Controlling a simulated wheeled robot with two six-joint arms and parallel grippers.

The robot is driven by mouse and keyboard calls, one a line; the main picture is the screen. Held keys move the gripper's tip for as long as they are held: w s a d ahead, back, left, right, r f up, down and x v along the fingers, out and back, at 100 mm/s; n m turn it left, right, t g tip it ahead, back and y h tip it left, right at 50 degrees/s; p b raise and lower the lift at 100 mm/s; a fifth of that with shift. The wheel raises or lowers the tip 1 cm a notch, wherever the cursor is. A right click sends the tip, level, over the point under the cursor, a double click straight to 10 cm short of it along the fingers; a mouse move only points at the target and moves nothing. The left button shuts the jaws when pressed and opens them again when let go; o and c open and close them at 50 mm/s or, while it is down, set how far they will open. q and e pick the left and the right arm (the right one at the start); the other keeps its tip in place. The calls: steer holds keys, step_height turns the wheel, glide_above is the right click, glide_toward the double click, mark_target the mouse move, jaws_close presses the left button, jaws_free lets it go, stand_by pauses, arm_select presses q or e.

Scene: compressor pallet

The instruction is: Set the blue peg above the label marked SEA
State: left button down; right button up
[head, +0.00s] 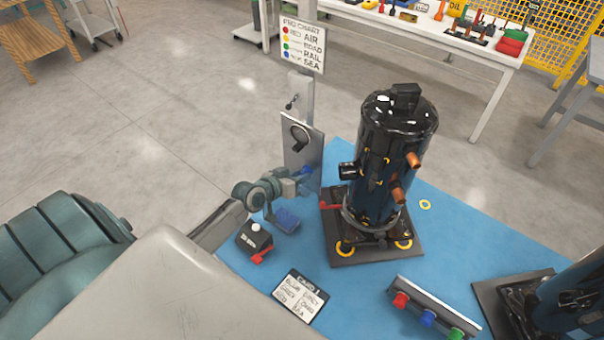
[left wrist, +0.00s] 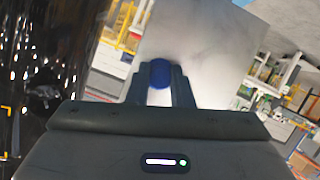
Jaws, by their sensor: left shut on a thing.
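My left gripper (head: 301,182) is shut on a blue peg (head: 307,170), held just in front of an upright grey plate (head: 303,150). The left wrist view shows the peg's round blue end (left wrist: 160,73) between the two fingers (left wrist: 160,88), with the grey plate (left wrist: 205,50) behind it. I cannot tell whether the peg touches the plate. A chart (head: 303,45) on the post above lists coloured dots, with blue at the SEA line. No separate SEA label on the plate is legible. My right gripper is not in view.
A black compressor (head: 395,135) stands on the blue mat (head: 445,225), close right of the gripper. A rail (head: 440,312) with red, blue and green pieces, a card (head: 297,297) and a dark box with a red part (head: 255,237) are nearer. A second compressor (head: 570,305) is at right.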

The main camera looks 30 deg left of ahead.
arm_select(q)
steer(key=shift+s+a+p, duration=0.15)
steer(key=shift+s+p, duration=0.25)
steer(key=shift+s, duration=2)
